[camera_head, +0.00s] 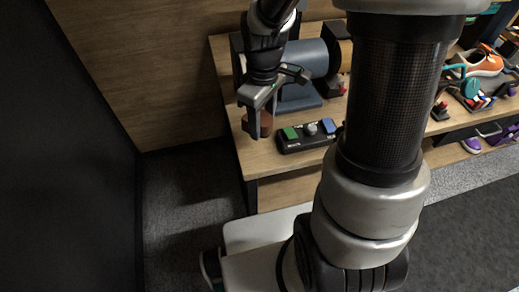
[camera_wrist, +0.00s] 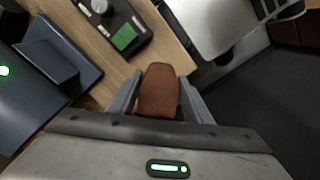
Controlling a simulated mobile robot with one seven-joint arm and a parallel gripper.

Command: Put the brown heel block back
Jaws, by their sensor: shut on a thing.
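The brown heel block (camera_wrist: 158,90) is between the two fingers of my gripper (camera_wrist: 158,98) in the wrist view, and the gripper is shut on it. In the head view the block (camera_head: 265,121) shows dark brown beside a finger of my gripper (camera_head: 258,118), near the left end of the wooden table (camera_head: 243,151). The finger partly hides it there. Whether the block touches the tabletop is not clear from these views.
A black control box (camera_head: 306,142) with a green button, a grey knob and a blue button sits right of the gripper. A blue-grey machine with a cylinder (camera_head: 311,55) stands behind. Orange sneakers (camera_head: 481,64) are far right. The table's left edge is close to the gripper.

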